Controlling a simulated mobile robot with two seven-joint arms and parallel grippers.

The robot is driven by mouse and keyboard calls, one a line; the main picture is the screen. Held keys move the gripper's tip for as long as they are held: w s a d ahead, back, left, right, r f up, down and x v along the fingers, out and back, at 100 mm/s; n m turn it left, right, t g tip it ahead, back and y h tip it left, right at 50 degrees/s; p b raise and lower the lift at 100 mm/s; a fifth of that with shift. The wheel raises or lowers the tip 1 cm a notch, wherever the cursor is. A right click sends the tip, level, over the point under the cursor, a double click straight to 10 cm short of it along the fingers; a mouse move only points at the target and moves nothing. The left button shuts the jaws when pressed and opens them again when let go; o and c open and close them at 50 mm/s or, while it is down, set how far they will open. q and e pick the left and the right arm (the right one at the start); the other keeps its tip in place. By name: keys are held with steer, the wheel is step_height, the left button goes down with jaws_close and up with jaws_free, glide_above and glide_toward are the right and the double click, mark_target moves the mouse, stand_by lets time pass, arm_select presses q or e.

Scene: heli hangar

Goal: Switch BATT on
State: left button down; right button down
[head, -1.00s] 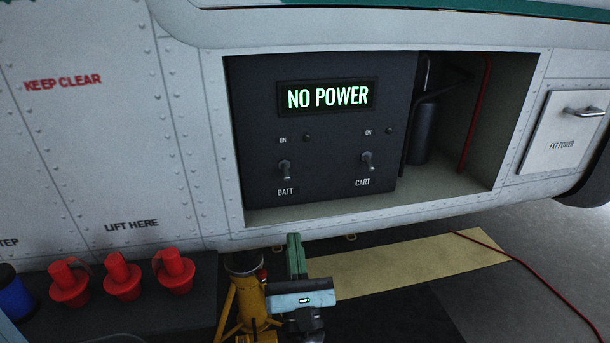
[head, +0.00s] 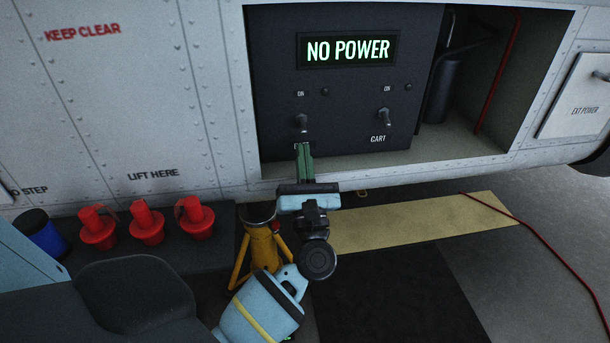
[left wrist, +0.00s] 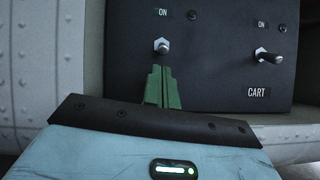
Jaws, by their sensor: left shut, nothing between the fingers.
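The BATT switch (head: 302,123) is a small metal toggle on the dark panel (head: 270,75); it also shows in the left wrist view (left wrist: 161,46). Its lever points down or outward; the exact tilt is hard to tell. My left gripper (head: 303,147) is shut and empty, its green fingers just below the BATT lever and covering the BATT label. In the left wrist view the fingertips (left wrist: 160,70) end right under the lever; I cannot tell whether they touch. The display (head: 348,49) reads NO POWER. My right gripper is not in view.
The CART switch (head: 384,118) is to the right on the same panel. The panel sits in a framed recess with a dark cylinder (head: 443,90) and a red hose (head: 497,75). Several red plugs (head: 146,224) and a yellow jack stand (head: 262,245) are below.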

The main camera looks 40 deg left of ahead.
arm_select(q)
steer(key=shift+x, duration=0.95)
